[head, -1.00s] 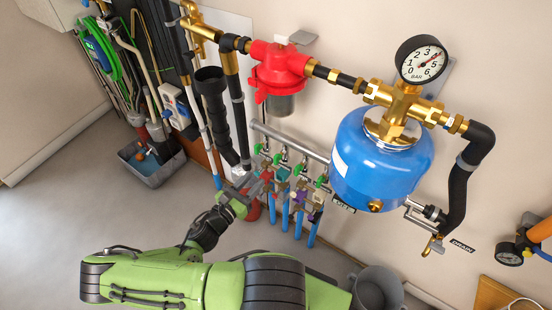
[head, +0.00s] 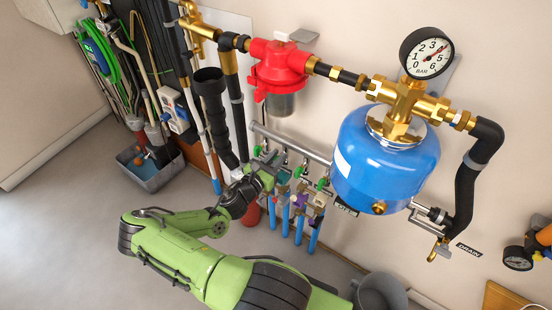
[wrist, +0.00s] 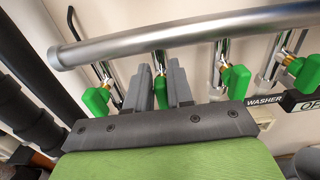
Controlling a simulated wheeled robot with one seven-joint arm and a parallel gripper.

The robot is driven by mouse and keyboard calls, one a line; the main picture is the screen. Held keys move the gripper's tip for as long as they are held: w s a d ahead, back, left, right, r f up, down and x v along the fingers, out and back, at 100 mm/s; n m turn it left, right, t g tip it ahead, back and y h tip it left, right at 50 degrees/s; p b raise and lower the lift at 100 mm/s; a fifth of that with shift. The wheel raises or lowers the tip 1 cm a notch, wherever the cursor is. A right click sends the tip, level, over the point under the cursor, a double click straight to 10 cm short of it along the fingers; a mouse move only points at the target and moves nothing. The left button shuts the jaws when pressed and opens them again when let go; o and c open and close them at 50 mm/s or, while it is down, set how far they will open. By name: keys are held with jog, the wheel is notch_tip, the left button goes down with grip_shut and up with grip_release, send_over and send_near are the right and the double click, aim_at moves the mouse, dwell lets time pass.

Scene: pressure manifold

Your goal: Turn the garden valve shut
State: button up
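A row of small valves with green handles hangs under a grey horizontal pipe (wrist: 190,32). In the wrist view one green handle (wrist: 162,93) shows in the gap between my gripper's (wrist: 160,75) two grey fingers, which are apart. I cannot tell whether they touch it. Another green handle (wrist: 96,100) is to the left and one (wrist: 236,80) to the right, near a WASHER label (wrist: 264,100). No garden label is readable, so I cannot tell which valve is the garden one. In the head view my gripper (head: 266,170) is at the row, partly hiding it.
Blue pipes (head: 283,212) with coloured fittings hang below the row. A blue tank (head: 385,155) with a gauge (head: 427,54) stands to the right, a red filter (head: 277,65) above. Black pipes (head: 213,110) run close on the left. The floor (head: 60,240) at left is clear.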

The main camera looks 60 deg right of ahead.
grip_shut()
jog(key=shift+s+m, duration=0.15)
jog(key=shift+m, duration=0.45)
jog(key=m, duration=0.1)
jog(key=m+p, duration=0.1)
jog(key=m, duration=0.1)
jog(key=shift+s+a+f, duration=0.1)
jog(key=shift+s, duration=0.15)
jog(key=shift+s+a+f+m+p, duration=0.1)
jog(key=shift+s+f+m+p, duration=0.15)
jog(key=shift+m, duration=2)
jog(key=shift+s+d+f+m+p, duration=0.1)
jog(key=shift+f+m, duration=0.25)
jog(key=shift+m, duration=1.95)
jog(key=shift+s+a+f+m+p, duration=0.1)
jog(key=shift+s+f+m+p, duration=0.15)
jog(key=shift+m, duration=2)
jog(key=shift+w+f, duration=0.1)
